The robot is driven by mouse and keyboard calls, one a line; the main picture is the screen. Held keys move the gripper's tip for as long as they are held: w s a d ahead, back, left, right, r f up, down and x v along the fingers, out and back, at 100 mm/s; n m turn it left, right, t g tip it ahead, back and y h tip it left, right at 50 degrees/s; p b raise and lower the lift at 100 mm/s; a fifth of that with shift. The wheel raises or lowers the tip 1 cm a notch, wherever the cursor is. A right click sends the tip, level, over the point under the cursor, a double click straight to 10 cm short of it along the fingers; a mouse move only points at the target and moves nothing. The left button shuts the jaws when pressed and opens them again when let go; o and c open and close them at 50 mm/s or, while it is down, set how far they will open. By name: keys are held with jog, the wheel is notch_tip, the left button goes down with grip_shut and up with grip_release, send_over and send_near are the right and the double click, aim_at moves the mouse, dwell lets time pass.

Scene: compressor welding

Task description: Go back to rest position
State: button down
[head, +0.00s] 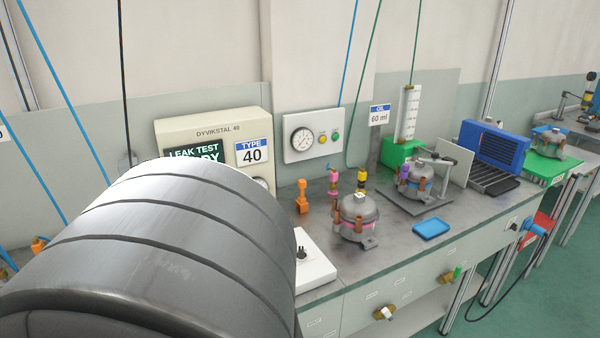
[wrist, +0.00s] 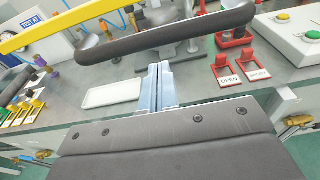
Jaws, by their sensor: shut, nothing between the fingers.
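My gripper (wrist: 157,86) shows in the wrist view as a pair of narrow blue-grey fingers, closed together with nothing visible between them. They stick out beyond a dark bolted housing that fills the bottom of that view. The fingers appear over the grey bench, beside a pale tray; whether they touch anything there I cannot tell. In the head view my gripper does not show. A large dark grey banded arm link of mine fills the lower left there and hides part of the bench and the leak test panel (head: 205,128).
A compressor (head: 357,215) stands on the bench, with another on a fixture behind it. A blue tray (head: 432,228) lies near the front edge. In the wrist view, a dark bar (wrist: 165,42), a yellow bar (wrist: 70,27), an OPEN tag (wrist: 229,81) and a button box (wrist: 290,38) are close by.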

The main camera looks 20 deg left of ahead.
notch_tip(320, 180, down, 22)
jog(key=shift+s+d, duration=0.15)
jog(key=shift+s, duration=0.05)
dwell(1.8)
